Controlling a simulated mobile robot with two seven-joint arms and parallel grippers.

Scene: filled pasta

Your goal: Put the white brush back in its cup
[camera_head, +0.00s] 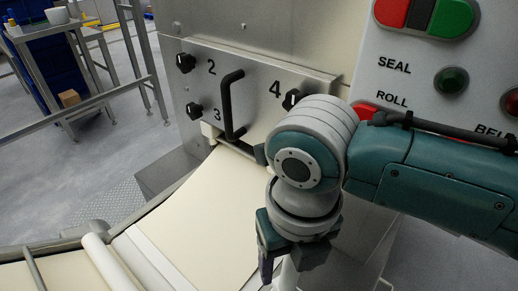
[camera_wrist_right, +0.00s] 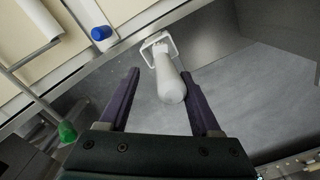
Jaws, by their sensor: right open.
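The white brush (camera_wrist_right: 172,85) shows in the wrist view as a rounded white handle pointing towards the camera. It lies between the open fingers of my right gripper (camera_wrist_right: 160,76), closer to the right finger. At its far end is a square white piece (camera_wrist_right: 157,46); I cannot tell whether this is the brush's head or a holder. In the head view my right gripper (camera_head: 279,272) points down at the lower middle, with part of a white object (camera_head: 289,276) beside its dark finger. I cannot clearly make out the cup. My left gripper is not in view.
A cream belt (camera_head: 205,205) runs below a metal panel with knobs and a black handle (camera_head: 231,105). A control box with buttons (camera_head: 451,81) stands at the right. The wrist view shows a blue cylinder (camera_wrist_right: 101,33) and a green object (camera_wrist_right: 67,131).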

